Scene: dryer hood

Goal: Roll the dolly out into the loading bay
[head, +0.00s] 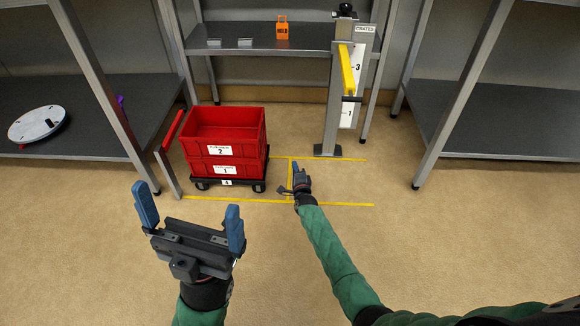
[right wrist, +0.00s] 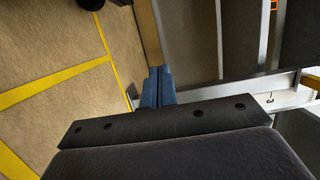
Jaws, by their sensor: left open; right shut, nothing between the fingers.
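The dolly (head: 259,186) is a low black base on small wheels, at the left of the yellow floor markings in the head view. Two red crates, an upper one (head: 196,150) labelled 2 and a lower one (head: 197,168) labelled 1, are stacked on it. Yellow tape lines (head: 330,204) mark the floor to the right of the dolly. My right gripper (head: 299,173) is shut and empty, right of the dolly and apart from it; its blue fingers meet in the right wrist view (right wrist: 156,86). My left gripper (head: 190,214) is open and empty, nearer than the dolly.
A red bar (head: 172,130) on a grey post stands left of the crates. A grey post with a yellow bar (head: 347,70) and a CRATES sign (head: 364,28) stands behind the tape. Metal shelving (head: 511,115) flanks both sides. An orange HOLD block (head: 282,31) sits on the back shelf.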

